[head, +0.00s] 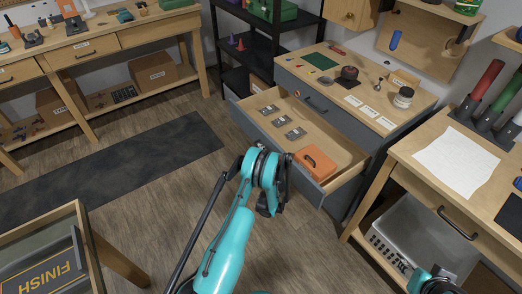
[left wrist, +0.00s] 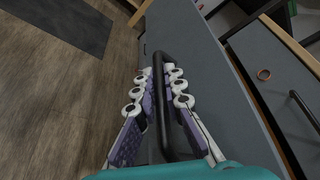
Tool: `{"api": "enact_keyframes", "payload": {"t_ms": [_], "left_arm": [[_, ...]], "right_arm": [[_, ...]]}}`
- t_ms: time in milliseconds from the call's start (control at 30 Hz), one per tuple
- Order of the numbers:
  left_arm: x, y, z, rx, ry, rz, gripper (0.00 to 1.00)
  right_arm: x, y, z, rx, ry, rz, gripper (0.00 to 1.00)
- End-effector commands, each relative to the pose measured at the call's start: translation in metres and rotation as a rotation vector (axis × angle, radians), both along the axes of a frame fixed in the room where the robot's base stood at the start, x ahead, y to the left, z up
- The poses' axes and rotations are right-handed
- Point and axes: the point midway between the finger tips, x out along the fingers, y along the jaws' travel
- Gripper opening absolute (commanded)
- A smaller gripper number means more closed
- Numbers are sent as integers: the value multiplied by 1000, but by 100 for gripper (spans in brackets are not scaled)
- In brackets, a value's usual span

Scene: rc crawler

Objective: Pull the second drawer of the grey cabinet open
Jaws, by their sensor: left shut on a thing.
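The grey cabinet (head: 340,120) has a wooden top. Its second drawer (head: 247,122), below a shut top drawer with a dark handle (head: 316,104), stands well out from the cabinet. An orange case (head: 315,162) and several small grey parts (head: 268,110) lie in it. In the left wrist view the purple-padded fingers of my left gripper (left wrist: 160,78) are shut on the black bar handle (left wrist: 160,110) of the grey drawer front (left wrist: 205,75). In the head view my teal arm hides the handle and most of the fingers. My right gripper does not show.
A wooden bench (head: 421,141) with a white sheet stands right of the cabinet, a metal box (head: 425,235) beneath it. A wooden-framed FINISH board (head: 45,265) is at lower left. A dark mat (head: 120,165) lies on open floor. A black shelf (head: 260,35) stands behind.

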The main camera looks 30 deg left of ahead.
Motion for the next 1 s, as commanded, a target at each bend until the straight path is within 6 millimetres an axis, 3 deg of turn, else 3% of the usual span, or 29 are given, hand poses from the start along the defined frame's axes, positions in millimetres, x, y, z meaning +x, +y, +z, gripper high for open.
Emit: {"api": "enact_keyframes", "payload": {"t_ms": [133, 167, 200, 567, 767, 800, 833, 867, 1000], "left_arm": [[-1, 2, 0, 0, 0, 5, 0], [-1, 2, 0, 0, 0, 5, 17], [-1, 2, 0, 0, 0, 5, 19], [0, 1, 6, -1, 0, 2, 19], [0, 1, 41, 2, 0, 1, 20], [0, 1, 50, 3, 0, 2, 27], [0, 1, 57, 4, 1, 0, 26], [0, 1, 63, 4, 1, 0, 19], [0, 2, 85, 3, 1, 2, 19]], "right_arm": [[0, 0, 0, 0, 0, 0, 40], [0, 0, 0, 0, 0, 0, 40], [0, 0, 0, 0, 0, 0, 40], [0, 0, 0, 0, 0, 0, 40], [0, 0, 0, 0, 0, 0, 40], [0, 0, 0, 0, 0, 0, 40], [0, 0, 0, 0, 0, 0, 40], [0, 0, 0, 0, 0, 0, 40], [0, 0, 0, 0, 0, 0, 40]]}}
